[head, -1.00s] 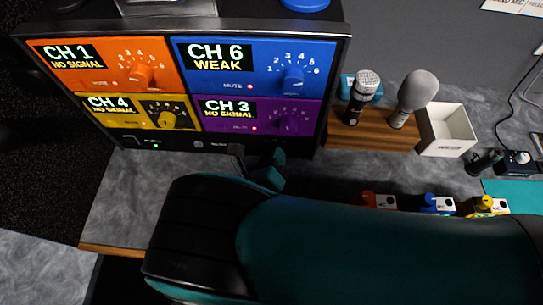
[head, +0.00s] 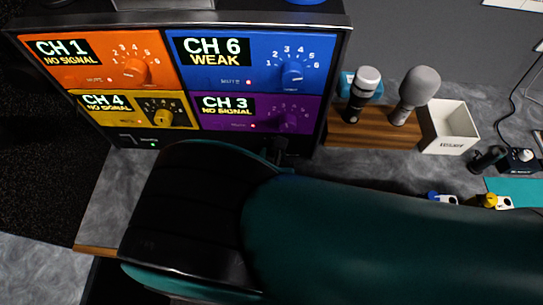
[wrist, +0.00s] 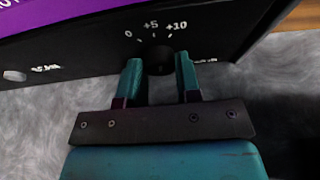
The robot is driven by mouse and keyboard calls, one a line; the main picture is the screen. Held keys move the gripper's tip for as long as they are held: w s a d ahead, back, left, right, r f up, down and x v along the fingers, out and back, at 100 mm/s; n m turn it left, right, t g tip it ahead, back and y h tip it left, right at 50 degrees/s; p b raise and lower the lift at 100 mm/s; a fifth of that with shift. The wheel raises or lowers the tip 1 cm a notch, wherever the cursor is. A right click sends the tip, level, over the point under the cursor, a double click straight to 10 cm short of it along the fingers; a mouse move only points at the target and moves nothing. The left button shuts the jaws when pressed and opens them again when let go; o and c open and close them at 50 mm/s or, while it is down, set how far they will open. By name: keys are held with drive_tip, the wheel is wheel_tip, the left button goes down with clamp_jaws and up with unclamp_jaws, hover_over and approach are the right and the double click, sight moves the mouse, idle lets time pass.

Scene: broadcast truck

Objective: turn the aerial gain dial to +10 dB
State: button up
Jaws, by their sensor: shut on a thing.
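The aerial gain dial (wrist: 158,60) is a small black knob low on the receiver rack's black bottom strip, with marks 0, +5 and +10 above it in the wrist view. My gripper (wrist: 159,72) has one teal finger on each side of the dial and is shut on it. I cannot make out where the dial's pointer stands. In the head view my arm hides the dial and most of the gripper.
The receiver rack (head: 100,140) has orange, blue, yellow and purple panels with their own knobs. Right of it, a wooden stand (head: 370,134) holds two microphones beside a white box (head: 449,147).

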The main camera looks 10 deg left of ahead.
drive_tip(key=shift+d+f+m+y+b, duration=0.1)
drive_tip(key=shift+m+y+b, duration=0.7)
drive_tip(key=shift+m, duration=0.4)
drive_tip(key=o, duration=0.9)
